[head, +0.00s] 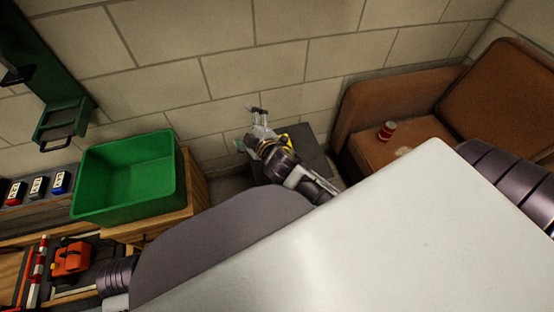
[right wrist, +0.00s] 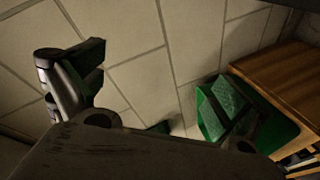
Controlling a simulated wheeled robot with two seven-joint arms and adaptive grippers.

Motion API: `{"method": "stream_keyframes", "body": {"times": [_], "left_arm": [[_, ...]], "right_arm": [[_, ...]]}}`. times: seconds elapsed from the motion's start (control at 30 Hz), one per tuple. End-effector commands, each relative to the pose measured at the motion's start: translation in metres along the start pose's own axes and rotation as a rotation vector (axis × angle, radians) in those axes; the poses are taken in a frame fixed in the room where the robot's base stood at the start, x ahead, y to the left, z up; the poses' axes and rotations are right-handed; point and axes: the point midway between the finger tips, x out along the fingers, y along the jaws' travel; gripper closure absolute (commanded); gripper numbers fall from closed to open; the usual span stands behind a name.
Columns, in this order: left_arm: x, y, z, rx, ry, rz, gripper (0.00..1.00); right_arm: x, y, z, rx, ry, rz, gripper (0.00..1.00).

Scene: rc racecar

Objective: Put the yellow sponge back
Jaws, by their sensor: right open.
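A small yellow patch (head: 287,139) shows in the head view just behind my right wrist, at the dark grey stand. It is mostly hidden, and I cannot tell for sure that it is the yellow sponge. My right gripper (head: 250,128) is open, in front of the wall and left of the yellow patch, and I see nothing held in it. In the right wrist view its fingers (right wrist: 165,90) are spread wide apart, with wall between them. No yellow thing shows in that view. My left gripper is not in view.
A green bin (head: 120,180) stands on a wooden cabinet at the left; it also shows in the right wrist view (right wrist: 285,128). A dark grey stand (head: 316,160) is by the wall. A brown armchair (head: 400,100) with a red can (head: 387,131) is right. Tools fill the far left.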

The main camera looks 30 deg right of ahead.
Motion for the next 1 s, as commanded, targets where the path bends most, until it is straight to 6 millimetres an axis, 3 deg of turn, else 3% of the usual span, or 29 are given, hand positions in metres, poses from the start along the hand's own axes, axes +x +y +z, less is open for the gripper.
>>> {"method": "stream_keyframes", "body": {"times": [0.2,0.43,0.6,0.8,1.0], "left_arm": [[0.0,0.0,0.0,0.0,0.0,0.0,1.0],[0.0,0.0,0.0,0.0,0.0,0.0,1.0],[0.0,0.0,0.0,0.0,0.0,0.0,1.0],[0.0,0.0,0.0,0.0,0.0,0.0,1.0],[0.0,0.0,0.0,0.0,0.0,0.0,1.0]], "right_arm": [[-0.031,-0.044,0.045,0.255,-0.223,-0.166,0.0],[-0.08,-0.096,0.076,0.492,-0.454,-0.357,0.0],[-0.126,-0.132,0.087,0.642,-0.619,-0.507,0.0],[-0.169,-0.159,0.089,0.752,-0.754,-0.64,0.0],[-0.183,-0.166,0.088,0.782,-0.794,-0.683,0.0]]}}
